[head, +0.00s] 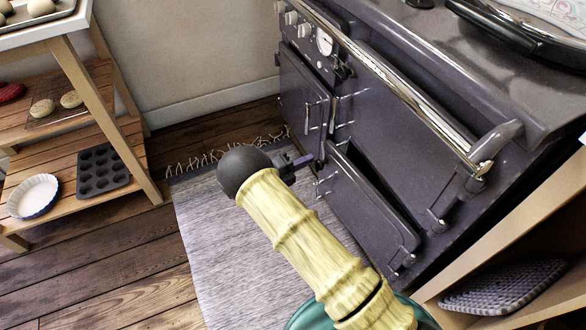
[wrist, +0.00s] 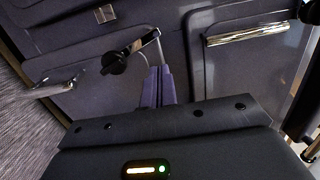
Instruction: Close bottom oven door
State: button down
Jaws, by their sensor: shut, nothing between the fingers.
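The dark range cooker (head: 390,120) stands at the right in the head view. Its bottom oven door (head: 365,208) is low on the front and looks ajar, with a dark gap along its top edge. Its hinges are towards the right end. My gripper (head: 304,160) is shut and empty, in front of the cooker near the door's left, latch end. In the wrist view my purple fingers (wrist: 158,86) are together, pointing at the cooker front between door panels. I cannot tell whether they touch it. My wrist hides part of the lower front.
A chrome rail (head: 400,85) runs along the cooker's front above the doors. A grey fringed rug (head: 215,230) lies on the wooden floor. A wooden shelf unit (head: 85,90) stands at the left. An open wooden shelf (head: 540,225) is at the lower right.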

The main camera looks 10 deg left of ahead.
aim_at(330, 149)
jog(key=b+x, duration=0.2)
jog(key=x, duration=0.4)
jog(key=shift+d, duration=0.1)
jog(key=shift+w, duration=0.1)
